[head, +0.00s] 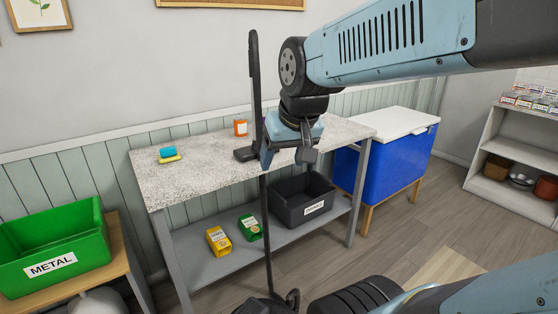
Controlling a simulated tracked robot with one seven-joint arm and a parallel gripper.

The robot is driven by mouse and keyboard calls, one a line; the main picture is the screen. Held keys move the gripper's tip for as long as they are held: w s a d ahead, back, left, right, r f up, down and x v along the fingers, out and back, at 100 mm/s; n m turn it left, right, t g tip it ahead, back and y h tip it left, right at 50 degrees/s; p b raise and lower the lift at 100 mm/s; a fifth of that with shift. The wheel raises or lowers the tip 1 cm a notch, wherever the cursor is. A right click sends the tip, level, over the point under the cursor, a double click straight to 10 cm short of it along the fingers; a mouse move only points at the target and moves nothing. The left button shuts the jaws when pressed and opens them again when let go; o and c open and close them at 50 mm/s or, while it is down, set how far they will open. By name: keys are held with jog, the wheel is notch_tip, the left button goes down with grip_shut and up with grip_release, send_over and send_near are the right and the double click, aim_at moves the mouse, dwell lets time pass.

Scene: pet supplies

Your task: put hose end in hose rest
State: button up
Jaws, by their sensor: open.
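My gripper (287,154) is open and points downward, just right of the upright. Its near finger overlaps the upright's lower part in the picture. I cannot tell whether they touch. The hose end is hidden or not distinct behind my gripper.
The speckled table (190,187) holds a blue-and-yellow sponge (168,155) and an orange jar (240,127). Its lower shelf holds two boxes and a dark bin (303,200). A green METAL bin (50,245) stands left, a blue cooler (395,160) right.

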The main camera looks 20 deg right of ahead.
jog(key=shift+n, duration=0.4)
jog(key=shift+s+d+r, duration=0.15)
jog(key=shift+s+r, duration=0.05)
jog(key=shift+s, duration=1)
jog(key=shift+s+d+r, duration=0.1)
jog(key=shift+s+r, duration=0.1)
jog(key=shift+s, duration=0.95)
